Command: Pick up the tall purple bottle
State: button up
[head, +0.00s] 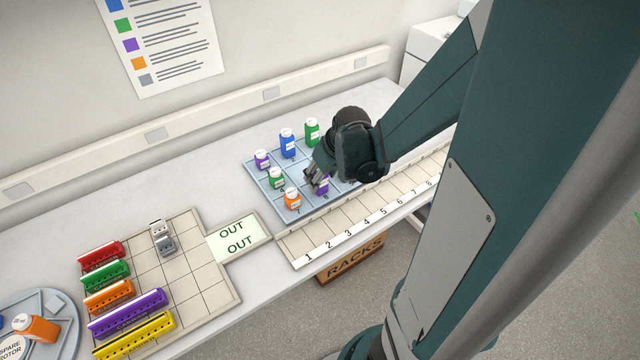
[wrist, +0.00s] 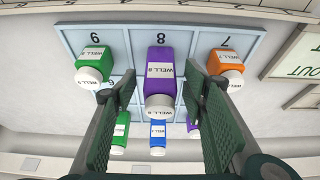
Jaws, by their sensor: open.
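The tall purple bottle (wrist: 162,68), with a white cap and white label, stands in the cell marked 8 of the pale blue grid tray (wrist: 120,55) in the wrist view. My gripper (wrist: 161,92) is open, with one finger on each side of this bottle in that view. I cannot tell whether either finger touches it. In the head view my gripper (head: 313,177) is low over the tray and hides most of the purple bottle (head: 322,187). A smaller purple bottle (head: 262,160) stands at the tray's left side.
In the wrist view a green bottle (wrist: 92,64) and an orange bottle (wrist: 228,66) flank the tall one. A blue bottle (head: 287,142) and green bottles (head: 312,130) (head: 277,178) stand on the tray. A numbered strip (head: 345,232) runs along the front. Coloured racks (head: 127,312) lie left.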

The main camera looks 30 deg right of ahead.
jog(key=shift+x, duration=1.4)
jog(key=c, duration=1)
